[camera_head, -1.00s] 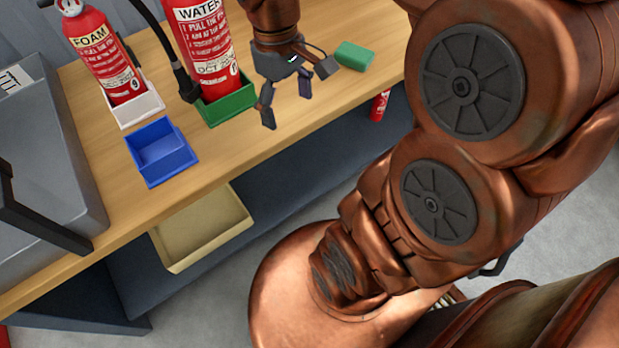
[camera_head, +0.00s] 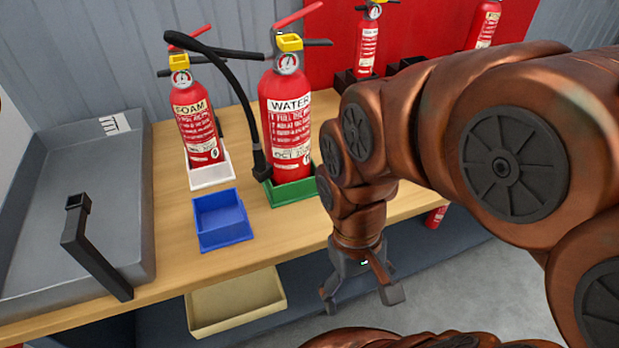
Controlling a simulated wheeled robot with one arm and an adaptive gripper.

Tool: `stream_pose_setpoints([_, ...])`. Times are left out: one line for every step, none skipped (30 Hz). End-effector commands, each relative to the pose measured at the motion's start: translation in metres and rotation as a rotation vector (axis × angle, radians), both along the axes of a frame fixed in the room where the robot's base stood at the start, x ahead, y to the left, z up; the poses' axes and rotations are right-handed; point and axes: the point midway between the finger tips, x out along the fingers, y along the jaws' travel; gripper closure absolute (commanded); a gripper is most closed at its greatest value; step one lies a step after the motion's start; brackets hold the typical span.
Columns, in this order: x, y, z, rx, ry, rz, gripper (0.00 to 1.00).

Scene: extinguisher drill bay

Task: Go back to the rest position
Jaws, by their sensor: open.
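My gripper (camera_head: 362,298) hangs fingers-down in front of the bench's front edge, over the lower shelf and floor. Its fingers are spread and nothing shows between them. My copper arm reaches in from the right and covers the right part of the bench. On the bench (camera_head: 300,225), the WATER extinguisher (camera_head: 288,125) stands upright in a green holder (camera_head: 291,192), behind and left of my gripper. The FOAM extinguisher (camera_head: 196,125) stands upright in a white holder (camera_head: 208,173). The blue holder (camera_head: 221,219) in front is empty.
A grey tray (camera_head: 75,215) with a black handle (camera_head: 88,250) sits at the left. A beige bin (camera_head: 237,302) is under the bench edge. Two extinguishers (camera_head: 368,45) (camera_head: 484,25) stand before the red panel (camera_head: 425,35). Another red extinguisher (camera_head: 436,217) shows below the bench.

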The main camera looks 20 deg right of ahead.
Motion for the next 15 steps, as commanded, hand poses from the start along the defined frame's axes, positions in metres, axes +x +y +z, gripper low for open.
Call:
stream_pose_setpoints([0.000, 0.000, 0.000, 0.000, 0.000, 0.000, 0.11])
stream_pose_setpoints([0.000, 0.000, 0.000, 0.000, 0.000, 0.000, 0.11])
stream_pose_setpoints([0.000, 0.000, 0.000, 0.000, 0.000, 0.000, 0.11])
stream_pose_setpoints([0.000, 0.000, 0.000, 0.000, 0.000, 0.000, 0.11])
stream_pose_setpoints([0.000, 0.000, 0.000, 0.000, 0.000, 0.000, 0.11])
stream_pose_setpoints([0.000, 0.000, 0.000, 0.000, 0.000, 0.000, 0.11])
stream_pose_setpoints([0.000, 0.000, 0.000, 0.000, 0.000, 0.000, 0.11])
stream_pose_setpoints([0.000, 0.000, 0.000, 0.000, 0.000, 0.000, 0.11])
stream_pose_setpoints([0.000, 0.000, 0.009, 0.000, -0.001, 0.001, 0.11])
stream_pose_setpoints([0.000, 0.000, 0.015, 0.000, -0.004, 0.000, 0.11])
stream_pose_setpoints([0.000, 0.000, 0.019, 0.000, -0.006, 0.001, 0.11])
stream_pose_setpoints([0.000, 0.000, 0.025, 0.000, -0.009, 0.001, 0.11])
stream_pose_setpoints([0.000, 0.000, 0.030, 0.000, -0.011, 0.001, 0.11])
stream_pose_setpoints([0.001, 0.000, 0.034, 0.000, -0.013, 0.001, 0.11])
stream_pose_setpoints([0.001, 0.000, 0.040, 0.000, -0.016, 0.001, 0.11])
